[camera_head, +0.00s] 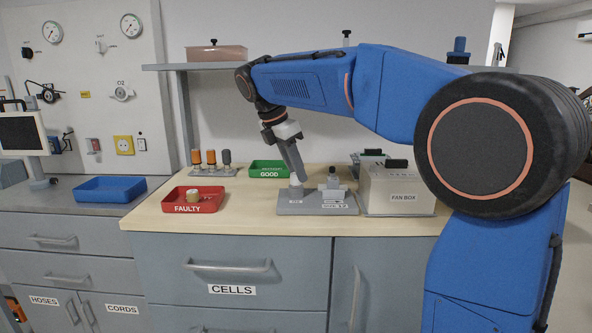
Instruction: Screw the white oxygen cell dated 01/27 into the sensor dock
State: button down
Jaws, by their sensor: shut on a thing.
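The sensor dock (317,208) is a grey plate near the front of the wooden worktop, with small labels and a raised grey fitting (334,186) on its right half. My gripper (297,180) points down over the dock's left half, its jaws shut. They hold a small pale piece (296,192), apparently the white oxygen cell, low at the dock. The fingers hide most of it, and its date cannot be read. I cannot tell whether it is seated in the dock.
A red FAULTY tray (180,207) holds a cream cell (193,196). A green GOOD tray (256,173) stands behind. Several orange and grey cylinders stand in a rack (212,173) at the back left. A FAN BOX (399,188) stands close right of the dock. A shelf (215,66) overhangs.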

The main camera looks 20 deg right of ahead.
jog(key=m+g, duration=0.1)
jog(key=m, duration=0.2)
jog(key=shift+m, duration=0.4)
jog(key=shift+m+g, duration=0.4)
jog(key=shift+m, duration=0.1)
jog(key=m, duration=0.2)
jog(key=m+g, duration=0.1)
jog(key=m, duration=0.1)
jog(key=shift+m+g+y, duration=0.3)
jog(key=c, duration=1.6)
grip_release()
